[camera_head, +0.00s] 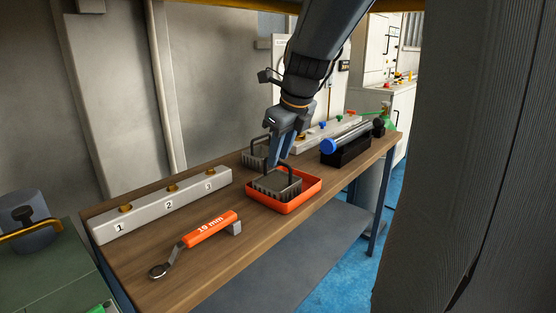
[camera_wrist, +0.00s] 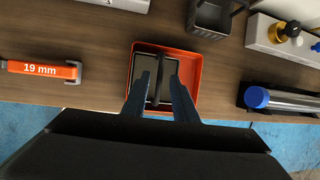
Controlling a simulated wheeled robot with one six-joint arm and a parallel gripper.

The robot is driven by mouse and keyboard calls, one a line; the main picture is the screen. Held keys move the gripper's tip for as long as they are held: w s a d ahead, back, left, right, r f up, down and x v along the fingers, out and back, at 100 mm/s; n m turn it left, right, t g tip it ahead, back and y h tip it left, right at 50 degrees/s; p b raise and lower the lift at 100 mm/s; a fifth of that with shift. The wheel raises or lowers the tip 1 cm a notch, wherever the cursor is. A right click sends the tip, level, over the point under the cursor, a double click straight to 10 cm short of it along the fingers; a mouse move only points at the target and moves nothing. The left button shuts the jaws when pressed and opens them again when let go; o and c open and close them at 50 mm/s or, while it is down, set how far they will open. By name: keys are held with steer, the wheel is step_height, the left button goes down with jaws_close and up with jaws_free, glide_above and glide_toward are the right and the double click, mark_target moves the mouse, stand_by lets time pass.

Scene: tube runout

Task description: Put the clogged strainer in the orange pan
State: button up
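A grey strainer (camera_head: 278,184) with an upright dark handle sits inside the orange pan (camera_head: 312,186), toward the pan's left side. In the wrist view its handle (camera_wrist: 157,82) stands between the two blue fingers of my gripper (camera_wrist: 158,76), with a gap on each side. My gripper (camera_head: 277,160) is open, pointing down over the strainer. A second grey strainer (camera_head: 254,157) with a handle stands on the bench behind the pan; in the wrist view it (camera_wrist: 210,17) looks hollow. The frames do not clearly show clogging.
An orange 19 mm wrench (camera_head: 210,228) lies at the front left of the wooden bench (camera_head: 130,270). A numbered grey block (camera_head: 150,208) with brass fittings runs along the back. A blue-capped tube (camera_head: 345,140) rests in a black holder right of the pan.

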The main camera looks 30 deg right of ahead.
steer(key=v, duration=0.9)
steer(key=s+a+f+n+g, duration=0.1)
steer(key=s+a+f+n, duration=0.1)
steer(key=f+n, duration=0.2)
steer(key=s+a+f+n, duration=0.2)
steer(key=a+f+n, duration=0.1)
steer(key=n, duration=0.3)
steer(key=s+a+f+n+g+p, duration=0.1)
steer(key=s+a+f+n, duration=0.1)
steer(key=f+n, duration=0.3)
steer(key=shift+s+a+f+n+g, duration=0.15)
steer(key=shift+s+f+n+g, duration=0.15)
steer(key=shift+s+n, duration=0.2)
steer(key=s+a+f+n+g, duration=0.2)
steer(key=s+a+f+n, duration=0.2)
steer(key=s+f+n, duration=0.4)
steer(key=n, duration=0.6)
steer(key=shift+s+f+n, duration=0.2)
steer(key=shift+s+n, duration=0.1)
steer(key=shift+s, duration=0.1)
steer(key=shift+a, duration=0.1)
step_height(320, 180, up, 5)
steer(key=s+a+n+p, duration=0.1)
steer(key=a+p, duration=0.2)
steer(key=p, duration=0.6)
